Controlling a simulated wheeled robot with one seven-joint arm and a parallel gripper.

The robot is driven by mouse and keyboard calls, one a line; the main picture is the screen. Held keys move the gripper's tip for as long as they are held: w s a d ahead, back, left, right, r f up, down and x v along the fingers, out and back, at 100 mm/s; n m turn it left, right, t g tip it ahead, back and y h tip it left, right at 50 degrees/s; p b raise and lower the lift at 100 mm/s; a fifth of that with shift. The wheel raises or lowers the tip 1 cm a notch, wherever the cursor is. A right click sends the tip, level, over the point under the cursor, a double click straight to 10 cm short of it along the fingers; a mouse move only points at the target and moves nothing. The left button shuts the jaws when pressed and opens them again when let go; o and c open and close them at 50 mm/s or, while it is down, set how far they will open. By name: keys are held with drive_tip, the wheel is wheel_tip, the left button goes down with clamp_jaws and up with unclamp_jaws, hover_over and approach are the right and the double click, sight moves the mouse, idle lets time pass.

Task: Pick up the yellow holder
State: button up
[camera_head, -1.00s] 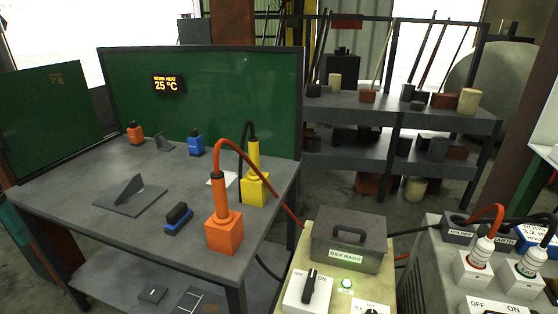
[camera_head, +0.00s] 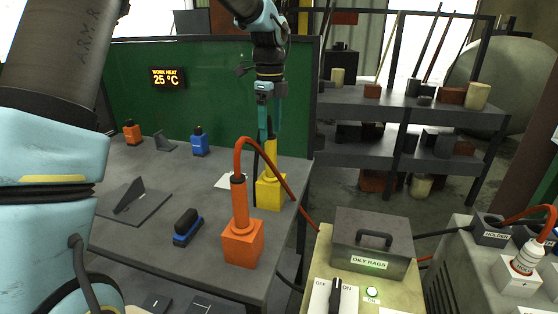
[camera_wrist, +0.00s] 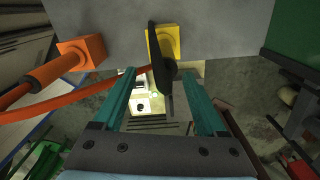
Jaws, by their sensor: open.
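The yellow holder (camera_head: 269,193) stands upright near the right edge of the grey workbench, a square block with a round post and a black cable from its top. My gripper (camera_head: 270,137) points down over it, with teal fingers spread at the height of the post's upper end. In the wrist view the holder's yellow block (camera_wrist: 170,36) shows beyond the open fingers (camera_wrist: 160,73), with the dark cable end between them. Whether the fingers touch the post cannot be told. The cable and fingers hide part of the post.
An orange holder (camera_head: 240,244) with a red cable stands close in front of the yellow one. A blue-and-black block (camera_head: 187,228) and a grey angled bracket (camera_head: 130,200) lie to the left. The oily rags box (camera_head: 372,240) is to the right, beyond the bench edge.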

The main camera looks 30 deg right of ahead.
sight(271, 152)
wheel_tip(271, 152, down, 2)
drive_tip(key=shift+f, duration=0.2)
drive_tip(key=shift+w+d+f+p, duration=0.15)
drive_tip(key=shift+f+p, duration=0.45)
drive_tip(key=shift+f, duration=0.85)
drive_tip(key=shift+w+f+p, duration=0.25)
drive_tip(key=shift+f+p, duration=0.3)
drive_tip(key=shift+f, duration=0.9)
drive_tip(key=shift+c, duration=0.3)
clamp_jaws()
